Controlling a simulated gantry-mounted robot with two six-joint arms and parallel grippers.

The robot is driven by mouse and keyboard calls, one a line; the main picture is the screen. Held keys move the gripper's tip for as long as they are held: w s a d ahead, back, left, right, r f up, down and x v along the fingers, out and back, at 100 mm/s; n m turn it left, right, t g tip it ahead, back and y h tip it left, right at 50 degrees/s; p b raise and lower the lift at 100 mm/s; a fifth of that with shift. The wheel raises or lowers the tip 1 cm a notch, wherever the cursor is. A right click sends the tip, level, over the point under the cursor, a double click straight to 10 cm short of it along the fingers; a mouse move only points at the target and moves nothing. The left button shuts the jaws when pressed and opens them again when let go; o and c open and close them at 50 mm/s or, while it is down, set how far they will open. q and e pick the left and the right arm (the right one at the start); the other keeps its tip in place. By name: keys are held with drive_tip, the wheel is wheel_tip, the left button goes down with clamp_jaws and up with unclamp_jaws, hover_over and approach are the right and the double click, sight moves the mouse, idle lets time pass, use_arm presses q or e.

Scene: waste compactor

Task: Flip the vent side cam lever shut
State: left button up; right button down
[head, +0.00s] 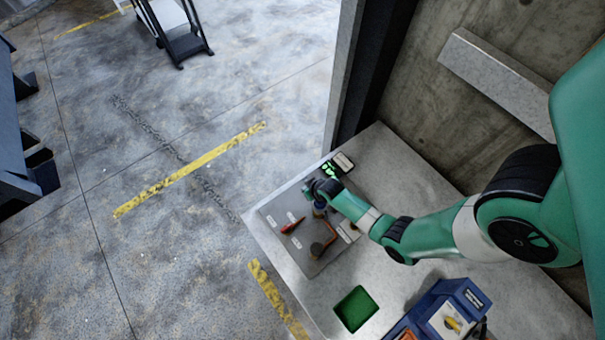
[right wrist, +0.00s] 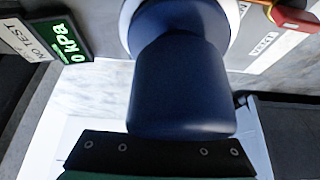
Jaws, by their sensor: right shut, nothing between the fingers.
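A grey panel (head: 273,212) on the table carries a red lever (head: 293,225), a copper-orange bent lever (head: 325,243) and a blue part (head: 319,210). I cannot read which lever is marked vent. My right gripper (head: 318,190) is shut and empty over the panel's far part, close to the blue part. In the right wrist view a blue cylinder (right wrist: 180,85) fills the middle, in front of the gripper's dark edge; contact is unclear. A red-orange lever end (right wrist: 290,15) shows at the upper right. My left gripper is out of view.
A green-lit display reading 0 kPa (right wrist: 68,35) stands beside a NO TEST label (right wrist: 22,38). A green square tray (head: 356,309) and a blue box (head: 444,315) occupy the table's near side. A concrete wall (head: 450,110) rises behind the table.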

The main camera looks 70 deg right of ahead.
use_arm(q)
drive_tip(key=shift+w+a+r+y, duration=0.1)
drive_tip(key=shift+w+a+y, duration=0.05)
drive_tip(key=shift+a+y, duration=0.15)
use_arm(e)
drive_tip(key=shift+a+f, duration=0.1)
idle(1.1)
use_arm(q)
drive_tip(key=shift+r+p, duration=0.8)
drive_tip(key=shift+p, duration=0.05)
use_arm(e)
drive_tip(key=shift+r, duration=0.85)
